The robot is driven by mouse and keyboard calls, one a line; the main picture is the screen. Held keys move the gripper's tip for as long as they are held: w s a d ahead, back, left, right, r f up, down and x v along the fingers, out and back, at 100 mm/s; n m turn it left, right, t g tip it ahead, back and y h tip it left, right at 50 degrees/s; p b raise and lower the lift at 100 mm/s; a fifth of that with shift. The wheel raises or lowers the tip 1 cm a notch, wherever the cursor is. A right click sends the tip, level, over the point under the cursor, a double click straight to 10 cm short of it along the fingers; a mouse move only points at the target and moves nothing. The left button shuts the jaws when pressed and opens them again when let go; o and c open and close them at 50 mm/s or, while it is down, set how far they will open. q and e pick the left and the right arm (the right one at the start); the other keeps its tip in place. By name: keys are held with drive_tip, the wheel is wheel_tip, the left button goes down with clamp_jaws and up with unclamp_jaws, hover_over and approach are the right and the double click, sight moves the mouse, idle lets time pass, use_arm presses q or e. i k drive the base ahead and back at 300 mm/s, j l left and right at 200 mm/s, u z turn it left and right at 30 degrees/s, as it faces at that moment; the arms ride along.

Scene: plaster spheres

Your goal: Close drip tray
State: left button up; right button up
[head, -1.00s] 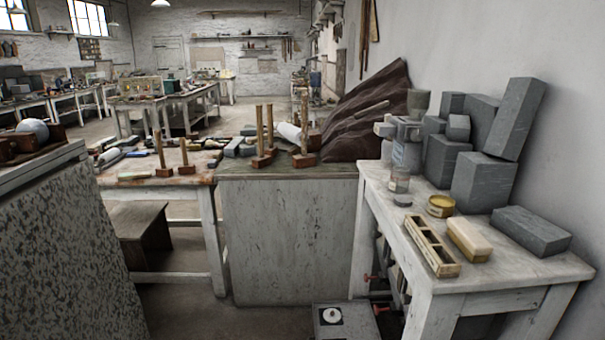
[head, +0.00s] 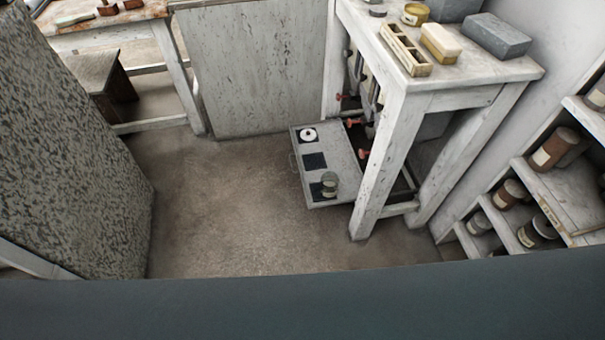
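The drip tray (head: 340,150) is a shallow grey drawer-like tray low near the floor, pulled out to the left from under the white table. Its top has dark square patches. A white round item (head: 308,135) sits on the far patch, and a small glass jar (head: 329,184) stands at the near end. A thin handle shows on its left side. The tray's right end is partly hidden by the table's front leg. Neither of my grippers is in view.
The white table (head: 430,95) holds a wooden box, a sponge-like block and grey blocks. Red valve handles (head: 364,154) show beneath it. Shelves with jars (head: 545,190) stand at right, a speckled block (head: 75,150) at left. Bare floor (head: 230,205) lies left of the tray.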

sight(331, 150)
drive_tip(key=k+j+z, duration=0.25)
drive_tip(key=j, duration=0.15)
drive_tip(key=i+j+z, duration=0.25)
drive_tip(key=i+j, duration=1.6)
drive_tip(key=i, duration=0.15)
